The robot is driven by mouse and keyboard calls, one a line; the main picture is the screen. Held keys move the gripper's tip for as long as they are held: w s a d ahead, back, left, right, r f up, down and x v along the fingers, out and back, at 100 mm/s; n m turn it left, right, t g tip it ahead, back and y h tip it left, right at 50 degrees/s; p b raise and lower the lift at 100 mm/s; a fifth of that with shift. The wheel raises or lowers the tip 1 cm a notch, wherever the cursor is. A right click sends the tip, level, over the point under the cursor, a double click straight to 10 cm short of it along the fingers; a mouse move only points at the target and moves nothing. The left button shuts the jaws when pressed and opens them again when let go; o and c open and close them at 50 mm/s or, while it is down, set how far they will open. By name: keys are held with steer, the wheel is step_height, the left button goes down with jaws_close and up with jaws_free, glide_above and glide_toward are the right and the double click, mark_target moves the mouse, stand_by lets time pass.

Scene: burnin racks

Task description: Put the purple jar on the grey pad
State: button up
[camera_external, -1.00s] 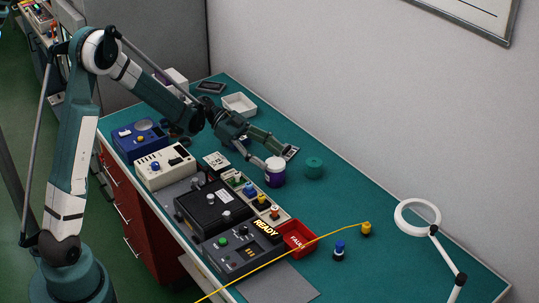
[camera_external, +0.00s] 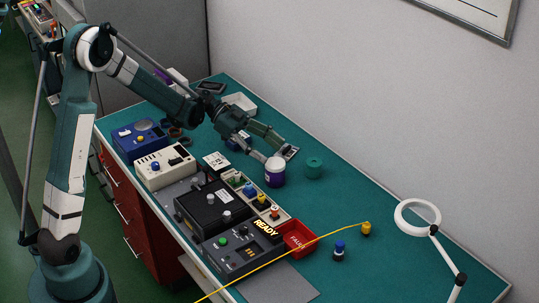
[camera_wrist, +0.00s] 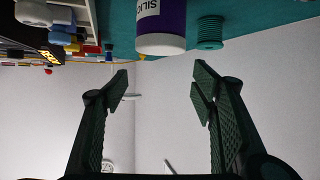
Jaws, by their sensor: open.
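The purple jar (camera_external: 275,177) stands upright on the green bench top. It has a white lid and a white label; in the wrist view the jar (camera_wrist: 162,18) appears upside down at the top, with its lid toward my fingers. My gripper (camera_external: 276,155) is open and empty, with its fingertips close to the jar's top. In the wrist view my gripper's fingers (camera_wrist: 161,80) are spread wide and the jar is beyond the tips, not between them. A flat grey pad (camera_external: 279,286) lies bare at the bench's front edge.
A green spool (camera_external: 314,168) stands just right of the jar. A red bin (camera_external: 297,239), a black tester with a READY sign (camera_external: 238,252) and a yellow cable (camera_external: 300,250) lie between jar and pad. A ring lamp (camera_external: 418,216) stands at right.

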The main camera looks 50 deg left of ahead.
steer(key=shift+d, duration=0.1)
steer(key=shift+s+d+r, duration=0.3)
steer(key=shift+s+r, duration=0.05)
steer(key=s+d+r+n+y, duration=0.1)
steer(key=s+r+n+y, duration=0.15)
steer(key=s, duration=0.55)
steer(key=s+d+r+n+y, duration=0.2)
steer(key=s+n+y, duration=0.2)
steer(key=s, duration=0.5)
steer(key=s+d+r+n+y, duration=0.1)
steer(key=s+r+n+y, duration=0.15)
steer(key=s, duration=0.55)
steer(key=s+a+f+n+t+y, duration=0.1)
steer(key=s+a+n+t+y, duration=0.1)
steer(key=s, duration=1)
steer(key=shift+s+a+n+y, duration=0.4)
steer(key=shift+a+n+y, duration=0.4)
steer(key=shift+a+n, duration=0.35)
steer(key=shift+o, duration=0.5)
steer(key=shift+w+d+f, duration=0.1)
steer(key=shift+w+d, duration=0.05)
